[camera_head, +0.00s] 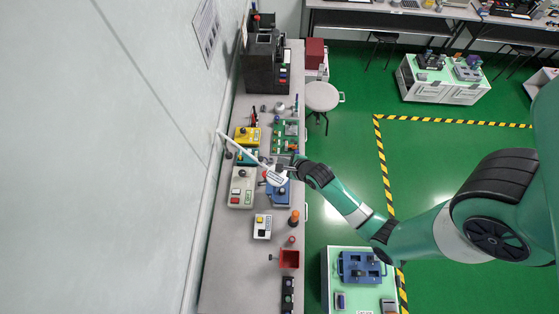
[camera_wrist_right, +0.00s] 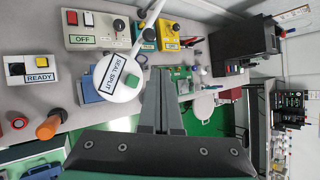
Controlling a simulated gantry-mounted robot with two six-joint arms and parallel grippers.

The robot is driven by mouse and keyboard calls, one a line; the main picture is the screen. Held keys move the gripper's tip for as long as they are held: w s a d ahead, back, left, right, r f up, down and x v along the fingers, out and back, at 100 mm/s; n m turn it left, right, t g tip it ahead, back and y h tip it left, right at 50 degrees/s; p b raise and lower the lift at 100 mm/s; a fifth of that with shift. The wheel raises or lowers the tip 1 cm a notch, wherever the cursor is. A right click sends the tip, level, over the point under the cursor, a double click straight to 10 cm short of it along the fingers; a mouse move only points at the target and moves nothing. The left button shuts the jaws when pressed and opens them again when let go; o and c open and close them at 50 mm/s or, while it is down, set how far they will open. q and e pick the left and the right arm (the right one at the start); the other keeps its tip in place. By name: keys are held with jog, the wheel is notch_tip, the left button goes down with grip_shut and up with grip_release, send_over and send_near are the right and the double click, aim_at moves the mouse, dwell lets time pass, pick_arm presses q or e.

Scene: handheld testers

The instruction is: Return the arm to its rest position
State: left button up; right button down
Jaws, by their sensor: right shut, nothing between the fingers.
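My right arm comes in from the right in the head view. Its gripper (camera_head: 287,166) hangs over the right side of the long grey bench, among the testers. In the right wrist view the two fingers (camera_wrist_right: 160,78) are together, with nothing between them. A round white tester labelled SEAL-SPLIT (camera_wrist_right: 110,88), with a green button, is just left of the fingers. A long white bar rises from it; the same tester shows in the head view (camera_head: 277,177), right beside the gripper. I cannot tell whether they touch. My left gripper is not in view.
The bench (camera_head: 232,280) holds a cream OFF box (camera_head: 241,188), a READY box (camera_head: 262,227), an orange-topped post (camera_head: 293,217), a red bin (camera_head: 289,259) and a dark machine (camera_head: 260,65). A white wall borders its left. A stool (camera_head: 321,96) stands right; green floor (camera_head: 345,140) is open there.

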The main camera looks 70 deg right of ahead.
dwell(0.4)
jog(key=w+a+r+n+t, duration=0.25)
jog(key=w+r, duration=0.45)
jog(key=r, duration=0.4)
jog(key=w+a+r+n+t+y, duration=0.1)
jog(key=w+a+r+t, duration=0.2)
jog(key=w+r, duration=0.55)
jog(key=w+a+r+n+t, duration=0.25)
jog(key=w+r, duration=0.35)
jog(key=r, duration=0.7)
jog(key=s+a+r+n+t+y, duration=0.2)
jog(key=a+r+n+t, duration=0.25)
jog(key=r, duration=0.85)
jog(key=s+a+r+n+t+y, duration=0.1)
jog(key=a+r+n+t, duration=0.4)
jog(key=r, duration=0.9)
jog(key=s+a+r+n+t+y, duration=0.2)
jog(key=s+a+r+n, duration=0.2)
jog(key=s+r+n, duration=0.8)
jog(key=r+n, duration=0.1)
jog(key=n, duration=0.5)
jog(key=shift+r+y, duration=0.15)
jog(key=shift+y, duration=0.25)
